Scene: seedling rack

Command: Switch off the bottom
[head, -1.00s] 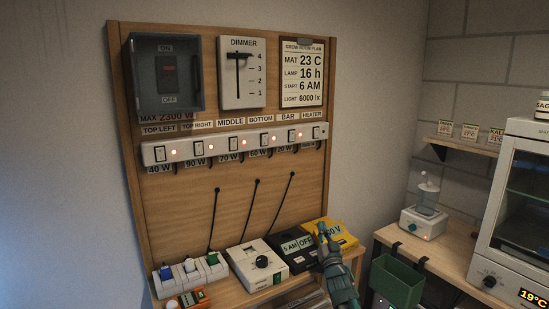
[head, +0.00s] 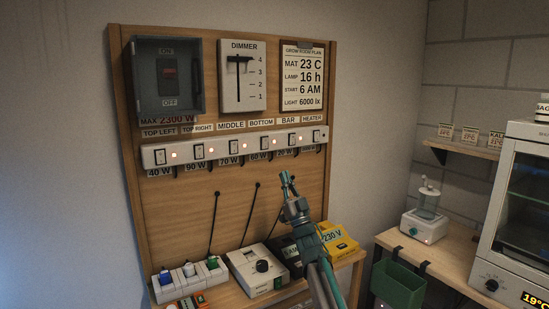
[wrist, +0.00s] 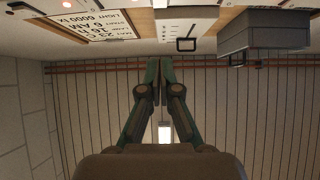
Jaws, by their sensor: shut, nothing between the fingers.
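The white switch strip (head: 222,151) runs across the wooden board under a row of name labels. The switch under the BOTTOM label (head: 261,122) is the bottom switch (head: 264,142), fourth from the left, with a red lamp lit beside it. My gripper (head: 287,177) is shut and empty, pointing up below the strip, under the bottom and bar switches. It appears apart from the strip. In the wrist view my closed fingers (wrist: 161,75) point up at the middle; I cannot make out the bottom switch there.
Neighbouring switches sit close on both sides, including the bar switch (head: 290,138). The dimmer (head: 242,80) and a grey breaker box (head: 167,78) hang above. A yellow box (head: 338,239) and a white timer box (head: 255,270) stand on the shelf below.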

